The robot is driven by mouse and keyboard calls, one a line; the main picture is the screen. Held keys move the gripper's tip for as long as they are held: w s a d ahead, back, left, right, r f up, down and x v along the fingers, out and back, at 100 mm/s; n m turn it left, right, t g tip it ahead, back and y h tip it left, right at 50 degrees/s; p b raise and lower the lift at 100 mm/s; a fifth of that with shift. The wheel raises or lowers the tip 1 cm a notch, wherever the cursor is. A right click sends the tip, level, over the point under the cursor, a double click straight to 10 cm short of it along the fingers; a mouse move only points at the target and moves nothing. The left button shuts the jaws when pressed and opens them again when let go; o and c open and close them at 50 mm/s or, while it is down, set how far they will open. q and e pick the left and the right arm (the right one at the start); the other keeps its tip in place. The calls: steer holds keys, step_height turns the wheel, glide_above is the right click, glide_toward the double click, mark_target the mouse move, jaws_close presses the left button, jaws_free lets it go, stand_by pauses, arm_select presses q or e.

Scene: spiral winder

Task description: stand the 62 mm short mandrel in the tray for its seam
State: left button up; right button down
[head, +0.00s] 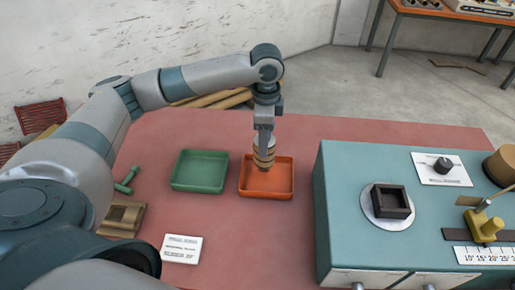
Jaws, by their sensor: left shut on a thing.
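A green tray (187,172) stands just left of the orange one and looks empty. A white printed card (182,249) lies in front of them; its text is too small to read. My right gripper is not in view.
A teal machine (340,195) with a square black socket (390,202), knob and scale fills the right side. A green handled tool (127,181) and a tan wooden block (122,219) lie at left.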

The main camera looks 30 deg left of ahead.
arm_select(q)
steer(key=shift+s+a+f, duration=0.55)
steer(key=shift+s+a, duration=0.1)
steer(key=shift+a, duration=0.05)
steer(key=shift+f, duration=0.1)
steer(key=shift+f+p, duration=0.25)
steer(key=shift+p, duration=0.05)
step_height(320, 180, down, 3)
steer(key=shift+r+p, duration=0.1)
steer(key=shift+p, duration=0.45)
steer(key=shift+f, duration=0.3)
